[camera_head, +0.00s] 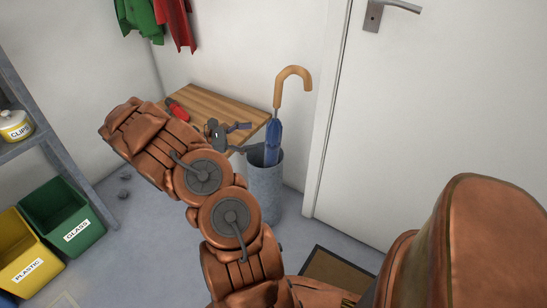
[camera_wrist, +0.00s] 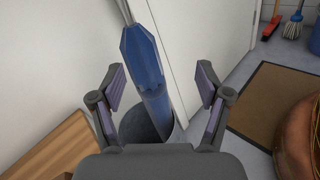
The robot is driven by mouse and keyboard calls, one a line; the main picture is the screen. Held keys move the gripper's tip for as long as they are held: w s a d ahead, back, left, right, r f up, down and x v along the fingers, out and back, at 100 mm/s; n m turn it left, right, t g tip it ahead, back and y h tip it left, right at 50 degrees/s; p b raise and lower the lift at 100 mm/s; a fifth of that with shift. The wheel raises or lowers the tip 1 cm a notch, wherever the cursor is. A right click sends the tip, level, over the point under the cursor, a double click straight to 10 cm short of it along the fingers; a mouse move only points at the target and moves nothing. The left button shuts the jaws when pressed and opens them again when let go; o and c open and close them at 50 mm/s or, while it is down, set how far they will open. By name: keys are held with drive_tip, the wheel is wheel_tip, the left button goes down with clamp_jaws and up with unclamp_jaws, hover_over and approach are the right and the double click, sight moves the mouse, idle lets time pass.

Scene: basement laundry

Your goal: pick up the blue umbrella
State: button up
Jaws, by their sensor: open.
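The blue umbrella (camera_head: 273,141) stands upright in a grey cylindrical bin (camera_head: 265,187) beside the door, its curved tan handle (camera_head: 294,74) at the top. In the wrist view the blue folded canopy (camera_wrist: 147,65) rises out of the bin (camera_wrist: 137,127) and lies between and beyond my two fingers. The handle is out of that view. My gripper (camera_wrist: 160,95) is open and empty, with one finger on each side of the umbrella in the picture. In the head view my gripper (camera_head: 240,137) is just left of the umbrella. I cannot tell whether it touches it.
A wooden bench (camera_head: 215,104) with a red object (camera_head: 177,110) stands left of the bin. A white door (camera_head: 410,120) is to the right. A brown doormat (camera_head: 337,272) lies on the floor. Green (camera_head: 62,213) and yellow (camera_head: 22,250) bins stand at the left.

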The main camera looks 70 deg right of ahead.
sight(270, 152)
drive_tip(key=d+f+n+b, duration=0.1)
drive_tip(key=f, duration=0.3)
drive_tip(key=d+f+n+h+b, duration=0.1)
drive_tip(key=f, duration=0.3)
drive_tip(key=d+f+b, duration=0.1)
drive_tip(key=d+f, duration=0.1)
drive_tip(key=f, duration=0.2)
drive_tip(key=shift+w+f+n+h+b, duration=0.3)
drive_tip(key=shift+w+f+n+b, duration=0.05)
drive_tip(key=shift+n+b, duration=0.05)
drive_tip(key=shift+b+x, duration=0.3)
drive_tip(key=shift+x, duration=0.85)
drive_tip(key=b+x, duration=0.1)
drive_tip(key=x, duration=0.3)
drive_tip(key=shift+w+d+f+b, duration=0.1)
drive_tip(key=shift+d+f+b, duration=0.1)
drive_tip(key=shift+d+b, duration=0.2)
drive_tip(key=shift+s+d+r, duration=0.1)
drive_tip(key=shift+s+d, duration=0.25)
drive_tip(key=shift+c, duration=0.3)
clamp_jaws()
